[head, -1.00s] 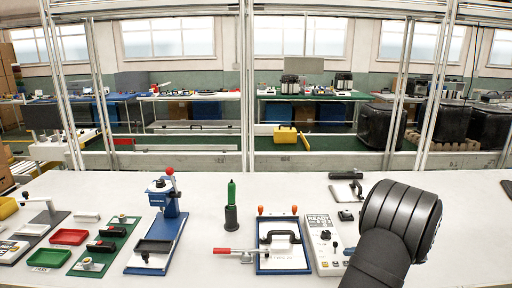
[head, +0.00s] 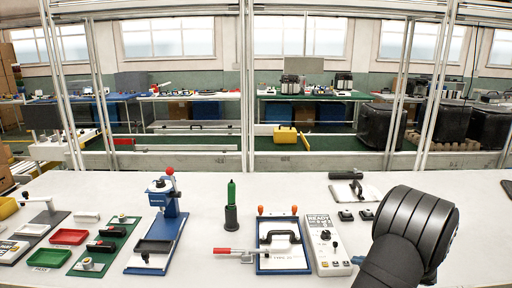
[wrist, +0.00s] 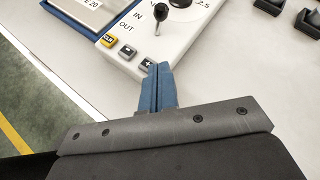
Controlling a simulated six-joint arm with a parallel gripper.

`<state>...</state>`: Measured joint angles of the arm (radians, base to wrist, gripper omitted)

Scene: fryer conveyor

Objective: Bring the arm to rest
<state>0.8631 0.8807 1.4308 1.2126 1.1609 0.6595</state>
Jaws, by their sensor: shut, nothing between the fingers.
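My arm shows at the lower right of the head view, its dark rounded joint above the white table (head: 480,235); the gripper itself is hidden there. In the wrist view my gripper (wrist: 158,70) is shut and empty, its two blue fingers together. The fingertips appear over the front edge of the white control box (wrist: 200,30), beside its grey button. I cannot tell whether they touch it. The control box also shows in the head view (head: 324,245), with its dial and black lever.
A blue-framed fixture (head: 282,262) with a red-handled clamp (head: 228,251) stands left of the control box. Small black blocks (head: 346,215) and a black-handled plate (head: 352,187) lie behind it. A green-topped bottle (head: 231,207) stands farther left. The table's right side is clear.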

